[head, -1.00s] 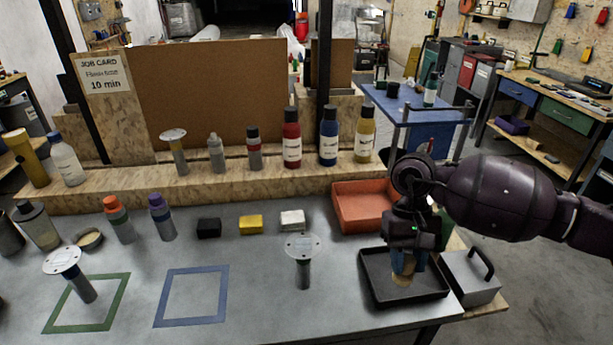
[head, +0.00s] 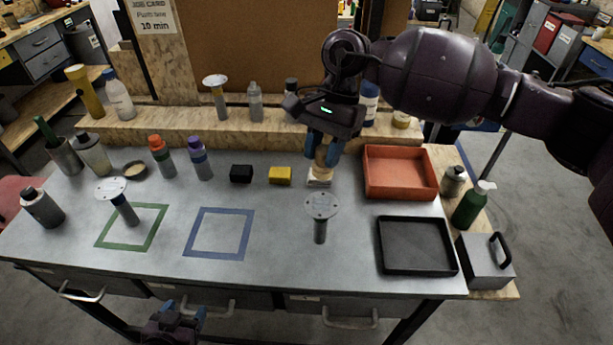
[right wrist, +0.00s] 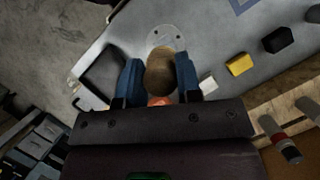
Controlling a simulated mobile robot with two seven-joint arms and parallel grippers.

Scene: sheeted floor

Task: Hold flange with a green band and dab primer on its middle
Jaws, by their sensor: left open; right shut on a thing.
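A flange with a round pale plate and a stem (head: 112,189) stands inside the green taped square (head: 148,236) on the left. A second flange (head: 321,206) stands right of the blue square; its plate also shows in the right wrist view (right wrist: 165,37). A third flange (head: 215,82), with a yellowish band, stands on the back ledge. I cannot make out a green band on any stem. My right gripper (head: 324,150) is shut on a tan, rounded piece (right wrist: 160,73), above or beside the white block (head: 319,178). My left gripper (head: 184,312) is open and empty at the front edge.
Black (head: 241,173) and yellow (head: 280,176) blocks lie mid-bench. An orange tray (head: 400,194) and empty black tray (head: 383,246) are on the right. Bottles stand at left and on the ledge. The blue square (head: 217,254) is empty.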

